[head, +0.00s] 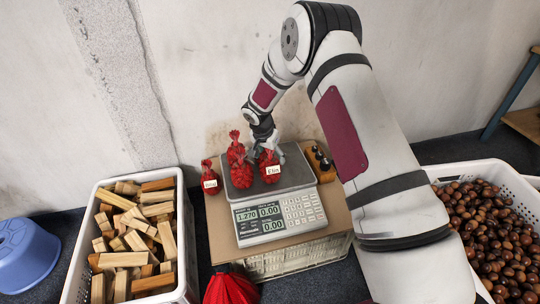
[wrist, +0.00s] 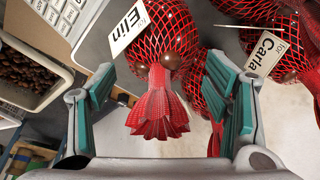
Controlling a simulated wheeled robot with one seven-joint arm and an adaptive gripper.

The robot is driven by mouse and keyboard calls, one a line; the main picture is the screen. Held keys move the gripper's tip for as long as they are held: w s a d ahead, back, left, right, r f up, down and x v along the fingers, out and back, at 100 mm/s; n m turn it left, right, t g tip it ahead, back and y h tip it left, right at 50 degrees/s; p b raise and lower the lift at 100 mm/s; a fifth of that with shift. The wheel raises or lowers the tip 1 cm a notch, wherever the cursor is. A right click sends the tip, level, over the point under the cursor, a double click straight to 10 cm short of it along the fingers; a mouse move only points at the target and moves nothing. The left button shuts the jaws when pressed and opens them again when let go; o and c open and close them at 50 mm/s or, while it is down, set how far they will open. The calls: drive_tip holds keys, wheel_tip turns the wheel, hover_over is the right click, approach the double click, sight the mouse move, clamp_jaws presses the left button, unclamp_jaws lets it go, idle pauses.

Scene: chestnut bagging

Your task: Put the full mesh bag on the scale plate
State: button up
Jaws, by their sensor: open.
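A full red mesh bag with a tag reading Elin (head: 270,169) sits on the right part of the scale plate (head: 298,173). In the wrist view, the Elin bag (wrist: 168,38) has its gathered neck and flared red top between the fingers of my gripper (wrist: 168,95). My gripper (head: 265,143) is open over this bag, with finger pads apart on both sides. A taller red bag (head: 238,165) stands beside it on the plate. In the wrist view a tag reads Carla (wrist: 263,52) on a neighbouring red bag. The scale (head: 278,218) displays 1.270.
Another tagged red bag (head: 210,178) stands left of the plate. A wooden block with dark weights (head: 322,162) is at right. A wood crate (head: 178,190) is at left, a chestnut crate (head: 520,178) at right. Red netting (head: 231,288) hangs in front.

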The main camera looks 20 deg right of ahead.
drive_tip(key=p+v, duration=0.3)
drive_tip(key=v, duration=1)
wheel_tip(320, 180, up, 11)
drive_tip(key=n, duration=0.1)
hover_over(265, 170)
drive_tip(key=s+d, duration=0.3)
drive_tip(key=s, duration=0.4)
drive_tip(key=s+d+r+n+g, duration=0.1)
drive_tip(key=s+d+r+n, duration=0.1)
drive_tip(key=s+r, duration=1)
drive_tip(key=s+a+n+y, duration=0.2)
drive_tip(key=s+n, duration=0.4)
drive_tip(key=s, duration=2.5)
drive_tip(key=shift+s+r+g, duration=0.2)
drive_tip(key=shift+r+g, duration=0.15)
drive_tip(key=shift+g, duration=0.05)
drive_tip(key=shift+a, duration=0.1)
